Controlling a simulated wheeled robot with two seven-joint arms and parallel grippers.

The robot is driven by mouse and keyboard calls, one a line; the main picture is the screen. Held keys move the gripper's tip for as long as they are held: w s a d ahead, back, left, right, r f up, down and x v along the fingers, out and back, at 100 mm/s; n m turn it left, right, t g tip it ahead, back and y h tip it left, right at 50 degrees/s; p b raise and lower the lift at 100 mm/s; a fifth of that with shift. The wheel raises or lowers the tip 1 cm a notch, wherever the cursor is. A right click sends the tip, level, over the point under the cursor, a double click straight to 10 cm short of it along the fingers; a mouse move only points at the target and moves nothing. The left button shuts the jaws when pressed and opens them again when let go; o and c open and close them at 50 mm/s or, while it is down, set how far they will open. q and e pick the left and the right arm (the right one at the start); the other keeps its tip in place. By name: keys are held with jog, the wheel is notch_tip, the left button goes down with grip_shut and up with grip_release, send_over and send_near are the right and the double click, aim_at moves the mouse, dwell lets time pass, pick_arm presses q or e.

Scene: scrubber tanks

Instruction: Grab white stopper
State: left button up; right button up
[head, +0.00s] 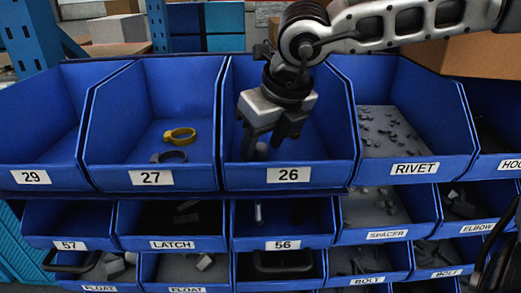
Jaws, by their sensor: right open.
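My right gripper (266,143) reaches down into the blue bin labelled 26 (335,172), with its fingers pointing down and apart.
Bin 27 (110,172) on the left holds a yellow ring (180,135) and a grey ring (168,157). The RIVET bin (440,168) on the right holds many small parts. Bin 29 (60,180) looks empty. More labelled bins sit in rows below.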

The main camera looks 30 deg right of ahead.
grip_shut()
